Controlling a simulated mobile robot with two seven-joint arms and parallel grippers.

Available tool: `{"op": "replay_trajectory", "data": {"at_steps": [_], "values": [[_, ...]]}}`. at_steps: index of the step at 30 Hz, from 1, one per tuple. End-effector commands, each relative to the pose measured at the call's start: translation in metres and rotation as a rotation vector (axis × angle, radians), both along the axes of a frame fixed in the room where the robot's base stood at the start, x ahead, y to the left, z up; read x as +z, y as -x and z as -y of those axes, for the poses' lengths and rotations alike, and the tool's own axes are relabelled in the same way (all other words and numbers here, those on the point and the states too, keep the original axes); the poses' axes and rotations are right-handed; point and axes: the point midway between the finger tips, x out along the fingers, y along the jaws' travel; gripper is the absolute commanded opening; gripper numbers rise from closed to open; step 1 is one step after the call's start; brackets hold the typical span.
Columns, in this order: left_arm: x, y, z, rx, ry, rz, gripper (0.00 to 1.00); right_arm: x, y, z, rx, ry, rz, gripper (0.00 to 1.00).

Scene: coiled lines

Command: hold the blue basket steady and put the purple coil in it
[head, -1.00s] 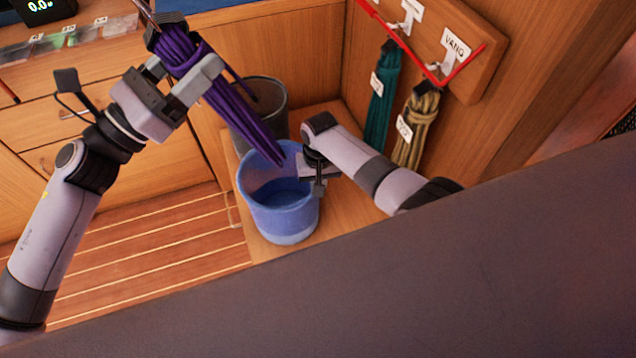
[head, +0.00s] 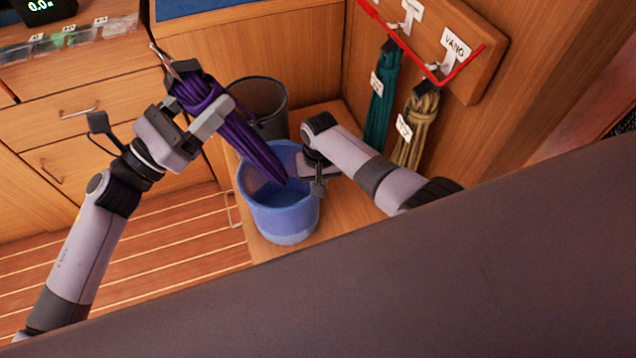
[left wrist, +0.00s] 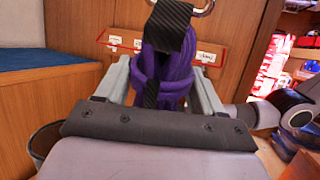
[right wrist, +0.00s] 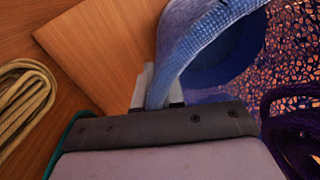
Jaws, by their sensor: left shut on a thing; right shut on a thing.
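The purple coil (head: 235,132) hangs tilted from my left gripper (head: 203,112), which is shut on its upper part. Its lower end is over the blue basket's opening in the head view. In the left wrist view the coil (left wrist: 168,75) sits between the fingers, with a black strap and metal ring at its top. The blue basket (head: 283,222) stands on a wooden ledge. My right gripper (head: 318,178) is shut on the basket's right rim; the right wrist view shows the rim (right wrist: 185,45) between its fingers. Whether the coil touches the basket I cannot tell.
A dark grey bin (head: 268,103) stands right behind the basket. A teal coil (head: 381,105) and a tan coil (head: 418,130) hang from a wooden hook board (head: 470,65) at the right. Drawers (head: 80,110) are at the left.

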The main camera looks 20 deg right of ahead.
Motion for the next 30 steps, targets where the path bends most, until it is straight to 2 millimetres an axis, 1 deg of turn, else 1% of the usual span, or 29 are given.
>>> {"op": "replay_trajectory", "data": {"at_steps": [12, 21, 22, 24, 30], "values": [[-0.022, 0.0, 0.0, -0.002, 0.005, 0.003, 0.0, 0.0, 0.001, -0.001, 0.001, -0.001, -0.002, 0.0], [-0.024, 0.0, 0.0, -0.002, 0.005, 0.004, 0.0, 0.0, 0.001, -0.001, 0.001, -0.001, -0.002, 0.0], [-0.024, 0.0, 0.0, -0.002, 0.005, 0.004, 0.78, 0.0, 0.001, -0.001, 0.001, -0.001, -0.002, 0.0], [-0.024, 0.0, 0.0, -0.002, 0.004, 0.003, 0.98, 0.0, 0.001, -0.001, 0.001, -0.001, -0.002, 0.0], [-0.025, 0.0, 0.0, -0.002, 0.002, 0.003, 0.98, 0.0, 0.0, 0.0, 0.001, 0.0, -0.001, 0.0]]}}
